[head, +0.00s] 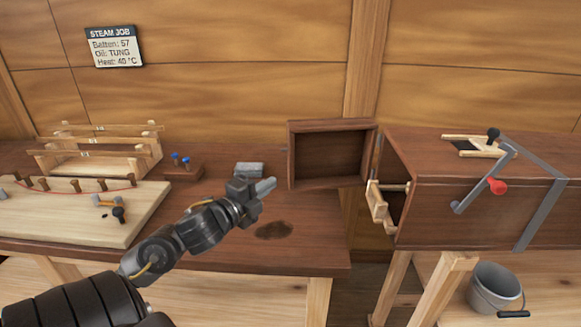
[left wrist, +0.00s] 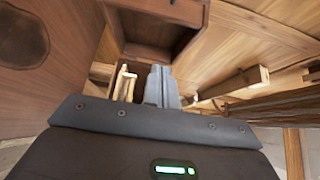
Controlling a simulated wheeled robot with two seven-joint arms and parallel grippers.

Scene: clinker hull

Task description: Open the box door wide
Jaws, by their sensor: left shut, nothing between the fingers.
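The wooden box (head: 480,215) stands on a trestle at the right. Its left end is open and shows a dark inside with a pale wooden rack (head: 379,208) at the mouth. The box door (head: 331,158) is a dark framed panel with its recessed inner face toward me. It stands swung out to the left from the far edge of the opening. My left gripper (head: 265,187) is shut and empty, over the bench, in front and left of the door. In the left wrist view its fingers (left wrist: 162,86) are together, with the door (left wrist: 150,28) beyond. My right gripper is out of view.
A pale board (head: 95,225) and wooden racks (head: 100,150) are at the left. A bucket (head: 495,287) sits below.

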